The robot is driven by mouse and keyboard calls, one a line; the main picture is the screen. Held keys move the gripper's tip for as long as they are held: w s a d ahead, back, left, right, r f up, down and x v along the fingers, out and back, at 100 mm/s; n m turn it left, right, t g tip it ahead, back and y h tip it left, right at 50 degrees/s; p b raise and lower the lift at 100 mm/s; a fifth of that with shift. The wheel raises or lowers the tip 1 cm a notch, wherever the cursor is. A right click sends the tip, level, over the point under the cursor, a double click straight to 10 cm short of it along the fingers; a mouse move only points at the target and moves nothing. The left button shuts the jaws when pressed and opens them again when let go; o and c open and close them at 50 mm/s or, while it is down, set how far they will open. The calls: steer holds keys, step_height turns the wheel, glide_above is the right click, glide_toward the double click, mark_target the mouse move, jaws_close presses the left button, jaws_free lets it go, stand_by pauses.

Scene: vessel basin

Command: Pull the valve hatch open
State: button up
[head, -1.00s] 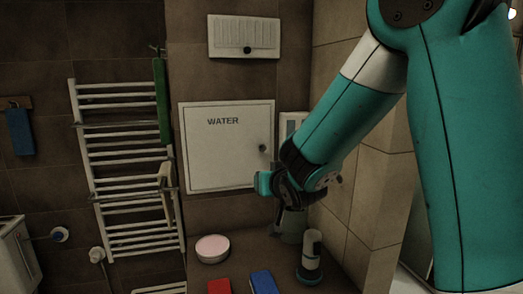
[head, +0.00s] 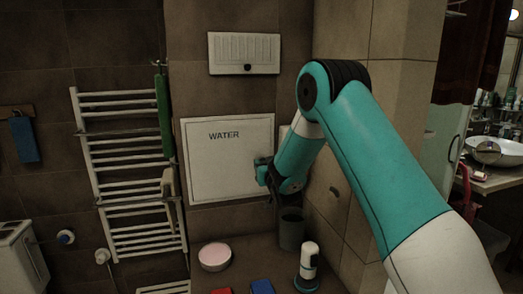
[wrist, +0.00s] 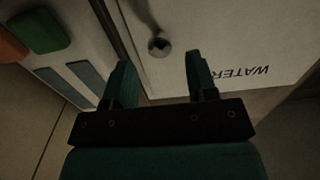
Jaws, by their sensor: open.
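The valve hatch (head: 228,165) is a white square panel marked WATER on the brown tiled wall, and it looks shut. Its small round knob (wrist: 158,47) shows in the wrist view, ahead of and roughly between my fingertips; my arm hides it in the head view. My gripper (wrist: 158,64) is open and empty, its two teal fingers apart. In the head view my gripper (head: 264,172) is in front of the right edge of the hatch. The wrist view shows the hatch lettering upside down. I cannot tell whether the fingers touch the knob.
A white vent box (head: 244,54) is above the hatch. A white towel rack (head: 125,170) with a green towel (head: 163,115) stands left. Below are a pink-topped round dish (head: 214,256), a dark cup (head: 291,230) and a white-and-dark bottle (head: 308,265). A tiled wall is close on the right.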

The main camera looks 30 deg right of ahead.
mark_target(262, 161)
steer(key=p+x, duration=0.1)
steer(key=x, duration=0.4)
jaws_close()
steer(key=shift+a, duration=0.1)
